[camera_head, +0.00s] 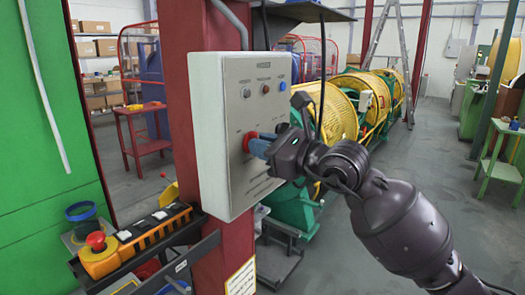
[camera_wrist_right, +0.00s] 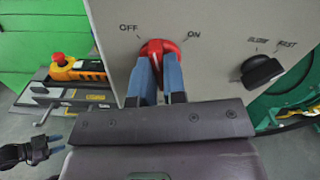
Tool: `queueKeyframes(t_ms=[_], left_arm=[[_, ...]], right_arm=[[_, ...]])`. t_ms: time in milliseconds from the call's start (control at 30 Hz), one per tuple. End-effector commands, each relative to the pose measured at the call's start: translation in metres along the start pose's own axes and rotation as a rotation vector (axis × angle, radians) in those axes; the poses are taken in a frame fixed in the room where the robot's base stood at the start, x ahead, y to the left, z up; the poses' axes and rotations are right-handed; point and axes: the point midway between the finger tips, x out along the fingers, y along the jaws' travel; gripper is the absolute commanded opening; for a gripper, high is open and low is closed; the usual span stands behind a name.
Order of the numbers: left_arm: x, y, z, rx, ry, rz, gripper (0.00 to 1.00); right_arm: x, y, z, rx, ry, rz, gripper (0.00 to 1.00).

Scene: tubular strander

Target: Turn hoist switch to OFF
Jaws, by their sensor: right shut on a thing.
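The hoist switch is a red knob (camera_wrist_right: 158,48) on the front of a grey control box (camera_head: 235,108), between the printed words OFF on the left and ON on the right. Its pale mark points roughly upward in the right wrist view; its exact angle is hard to read. My right gripper (camera_wrist_right: 162,68) is shut on the knob, with a blue finger on each side. In the head view the right gripper (camera_head: 256,147) covers part of the red knob (camera_head: 247,142). My left gripper (camera_wrist_right: 58,143) shows small at the lower left of the wrist view, apart from the box.
A black SLOW/FAST knob (camera_wrist_right: 262,71) sits right of the red one. The box hangs on a red column (camera_head: 187,50). A yellow pendant with a red button (camera_head: 96,240) lies below left. Yellow strander drums (camera_head: 340,105) stand behind.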

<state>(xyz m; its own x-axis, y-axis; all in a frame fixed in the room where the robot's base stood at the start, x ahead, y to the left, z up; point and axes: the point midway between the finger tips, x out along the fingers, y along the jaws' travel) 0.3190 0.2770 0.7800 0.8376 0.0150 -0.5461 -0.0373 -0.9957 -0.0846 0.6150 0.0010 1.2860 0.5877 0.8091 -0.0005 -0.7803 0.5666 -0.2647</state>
Motion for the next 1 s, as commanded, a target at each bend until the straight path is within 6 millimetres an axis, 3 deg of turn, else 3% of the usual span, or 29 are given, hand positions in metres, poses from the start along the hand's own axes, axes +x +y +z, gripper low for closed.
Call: queueKeyframes(t_ms=[500, 1000], left_arm=[[0.013, 0.003, 0.025, 0.001, -0.02, 0.004, 0.43], [0.014, 0.004, 0.025, 0.002, -0.019, 0.005, 0.43]], right_arm=[[0.0, 0.001, -0.003, -0.407, 0.001, 0.0, 0.0], [0.0, 0.001, -0.001, -0.532, 0.0, 0.0, 0.0]])
